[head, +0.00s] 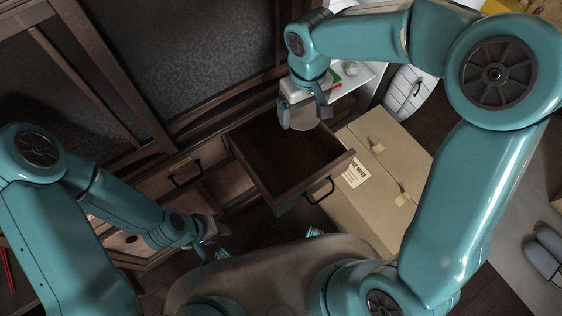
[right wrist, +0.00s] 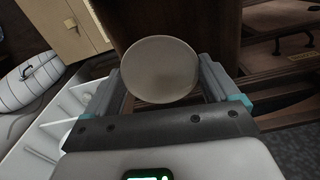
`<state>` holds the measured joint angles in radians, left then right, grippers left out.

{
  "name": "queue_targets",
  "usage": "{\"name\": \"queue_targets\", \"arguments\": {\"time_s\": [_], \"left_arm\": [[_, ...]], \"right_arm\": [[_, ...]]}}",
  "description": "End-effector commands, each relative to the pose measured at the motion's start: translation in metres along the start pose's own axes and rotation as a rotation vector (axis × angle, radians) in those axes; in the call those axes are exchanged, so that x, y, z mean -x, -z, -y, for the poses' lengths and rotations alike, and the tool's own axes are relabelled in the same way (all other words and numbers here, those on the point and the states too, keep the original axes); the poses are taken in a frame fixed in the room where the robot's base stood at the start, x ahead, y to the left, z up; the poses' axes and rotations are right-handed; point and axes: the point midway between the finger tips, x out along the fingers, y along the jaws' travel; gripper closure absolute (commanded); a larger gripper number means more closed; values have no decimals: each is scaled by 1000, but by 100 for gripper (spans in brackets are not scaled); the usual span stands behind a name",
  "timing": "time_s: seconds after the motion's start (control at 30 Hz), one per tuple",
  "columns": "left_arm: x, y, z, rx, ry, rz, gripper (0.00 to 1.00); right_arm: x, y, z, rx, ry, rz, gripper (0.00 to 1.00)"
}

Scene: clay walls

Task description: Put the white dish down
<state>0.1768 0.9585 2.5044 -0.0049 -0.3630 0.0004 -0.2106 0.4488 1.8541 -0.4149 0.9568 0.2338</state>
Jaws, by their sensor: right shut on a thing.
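The white dish (head: 304,116) is round and shallow. My right gripper (head: 305,108) is shut on it and holds it above the far right corner of a pulled-out wooden drawer (head: 268,186). In the right wrist view the dish (right wrist: 160,70) sits between the two fingers (right wrist: 162,82), its round face towards the camera. Its underside is hidden there. My left gripper (head: 220,242) is low at the left, in front of the cabinet, its fingers apart with nothing seen between them.
The drawer's visible floor is bare. A cardboard box (head: 372,165) stands right of the drawer. White shelving (head: 357,76) with small items is behind the right gripper. A white quilted thing (head: 410,90) lies beside it. Grey slippers (head: 543,256) are at the far right.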

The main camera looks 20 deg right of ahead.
Motion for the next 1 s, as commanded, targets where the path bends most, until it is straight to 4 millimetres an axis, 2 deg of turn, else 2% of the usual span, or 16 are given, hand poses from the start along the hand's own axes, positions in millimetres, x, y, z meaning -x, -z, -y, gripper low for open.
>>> {"name": "queue_targets", "arguments": {"time_s": [0.03,0.1,0.27,0.37,0.7,0.8,0.9,1.0], "left_arm": [[-28,1,10,0,0,0,58],[-41,1,15,-1,0,0,58],[-54,1,19,-1,0,-1,58],[-58,2,21,-1,0,-1,58],[-85,2,30,-1,0,-1,58],[-91,2,33,-1,0,-1,58],[-94,2,34,-1,0,-1,58],[-95,2,34,-1,0,-1,58]], "right_arm": [[-13,-1,8,27,-1,-7,42],[-9,-5,17,59,0,-6,42],[-2,-11,29,104,1,-1,42],[-11,-12,31,112,1,3,42],[-109,-10,28,111,1,6,42],[-132,-10,27,110,1,5,42],[-147,-8,26,111,1,2,42],[-154,-8,26,110,0,2,42]]}}
